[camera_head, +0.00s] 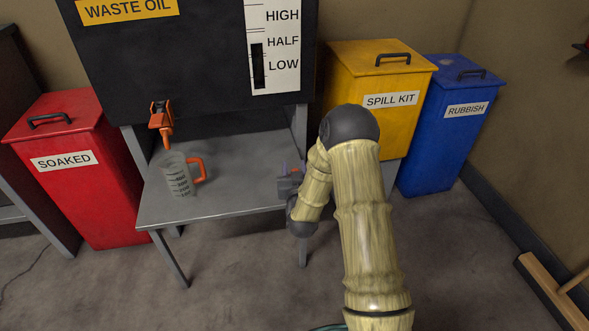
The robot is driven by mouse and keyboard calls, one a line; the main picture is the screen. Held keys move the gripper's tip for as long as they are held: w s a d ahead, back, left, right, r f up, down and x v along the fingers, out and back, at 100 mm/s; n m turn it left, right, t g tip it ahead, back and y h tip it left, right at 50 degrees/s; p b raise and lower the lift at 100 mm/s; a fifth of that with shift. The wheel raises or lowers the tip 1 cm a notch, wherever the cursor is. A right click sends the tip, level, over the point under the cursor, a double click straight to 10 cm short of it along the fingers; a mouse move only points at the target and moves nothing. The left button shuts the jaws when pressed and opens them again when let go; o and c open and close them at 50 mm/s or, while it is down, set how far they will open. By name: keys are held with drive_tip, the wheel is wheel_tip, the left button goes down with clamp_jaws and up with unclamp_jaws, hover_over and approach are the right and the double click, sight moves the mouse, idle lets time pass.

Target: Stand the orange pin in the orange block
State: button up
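I see no orange pin and no orange block that I can make out. The orange things in view are the tap (161,121) on the front of the waste oil tank and the handle of a clear measuring jug (177,177). The jug stands upright on the grey table, below the tap. My gripper (285,180) is over the right end of the table, to the right of the jug and apart from it. My own arm partly hides it, and its fingers are too small to tell whether they are open or hold anything.
The grey table (225,205) is bare between jug and gripper. The black waste oil tank (205,60) rises behind it. A red soaked bin (95,195) stands left; a yellow spill kit bin (375,75) and blue rubbish bin (435,150) stand right. A broom (550,290) lies lower right.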

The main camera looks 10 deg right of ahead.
clamp_jaws()
drive_tip(key=shift+f, duration=0.1)
drive_tip(key=shift+o, duration=1.3)
unclamp_jaws()
